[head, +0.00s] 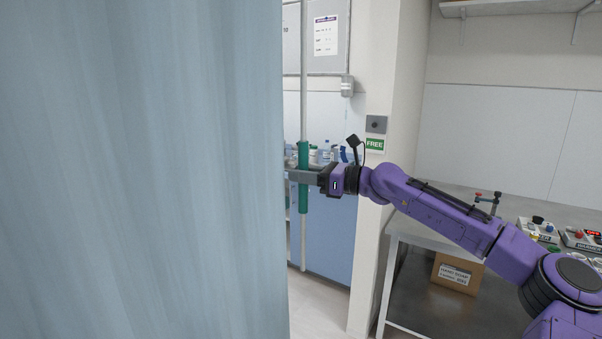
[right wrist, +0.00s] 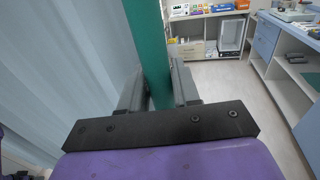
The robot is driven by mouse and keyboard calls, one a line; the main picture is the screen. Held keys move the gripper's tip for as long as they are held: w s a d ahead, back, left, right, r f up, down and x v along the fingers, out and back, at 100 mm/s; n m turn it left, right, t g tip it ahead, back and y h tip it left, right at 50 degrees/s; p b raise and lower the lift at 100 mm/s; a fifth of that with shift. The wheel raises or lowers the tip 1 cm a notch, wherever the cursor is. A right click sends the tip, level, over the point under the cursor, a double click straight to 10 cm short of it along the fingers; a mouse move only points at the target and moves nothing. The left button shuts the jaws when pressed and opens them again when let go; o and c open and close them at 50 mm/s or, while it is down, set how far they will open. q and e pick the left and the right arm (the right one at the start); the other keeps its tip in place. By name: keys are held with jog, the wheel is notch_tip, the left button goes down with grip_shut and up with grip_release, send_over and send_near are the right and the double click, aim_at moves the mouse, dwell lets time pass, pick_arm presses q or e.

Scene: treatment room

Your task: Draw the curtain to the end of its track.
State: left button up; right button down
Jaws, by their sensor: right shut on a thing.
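A pale blue curtain (head: 140,170) hangs in folds and fills the left half of the head view; it also fills the left of the right wrist view (right wrist: 50,70). Beside its right edge a thin pale rod (head: 303,80) hangs upright with a green grip (head: 303,204) on it. My right gripper (head: 304,177) is shut on this green grip. In the right wrist view the green grip (right wrist: 147,40) runs between the two grey fingers. The fingertips reach close to the curtain's edge in the head view. The track is out of view. My left gripper is not in view.
Right of the curtain stand a blue cabinet (head: 333,232) with bottles on top and a wall post with a FREE sign (head: 374,144). A bench with a cardboard box (head: 457,273) below is at right. The right wrist view shows open floor (right wrist: 228,95) between shelves.

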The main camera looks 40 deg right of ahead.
jog(key=c, duration=1)
grip_release()
jog(key=shift+d+r, duration=0.1)
jog(key=shift+d, duration=0.1)
jog(key=shift+o, duration=0.2)
jog(key=b+v, duration=0.3)
jog(key=v, duration=0.7)
jog(key=shift+d, duration=0.35)
jog(key=shift+s, duration=0.15)
